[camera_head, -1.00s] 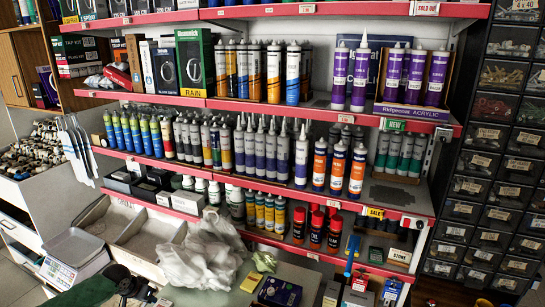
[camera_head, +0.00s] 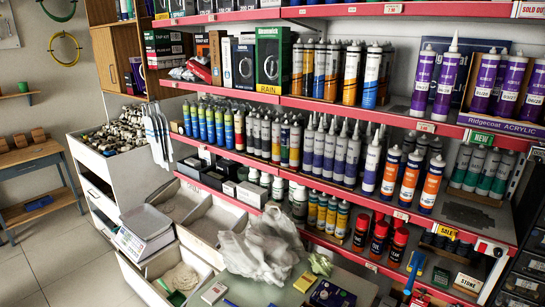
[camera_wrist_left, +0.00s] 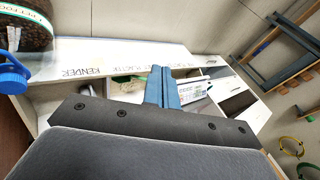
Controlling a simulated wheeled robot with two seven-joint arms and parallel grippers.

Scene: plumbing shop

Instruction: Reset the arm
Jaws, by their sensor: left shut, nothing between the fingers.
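My left gripper (camera_wrist_left: 163,88) shows in the left wrist view as two blue fingers pressed together, with nothing between them. It points towards an open white unit (camera_wrist_left: 262,118), apart from it as far as I can tell. Neither gripper shows in the head view. My right gripper is not in any view.
Red-edged shelves (camera_head: 330,113) of sealant tubes fill the right of the head view. A crumpled plastic bag (camera_head: 258,247) lies on the counter. A scale (camera_head: 146,222) stands left, with clear floor (camera_head: 85,255) beyond. A blue-capped container (camera_wrist_left: 25,35) is at the wrist view's left.

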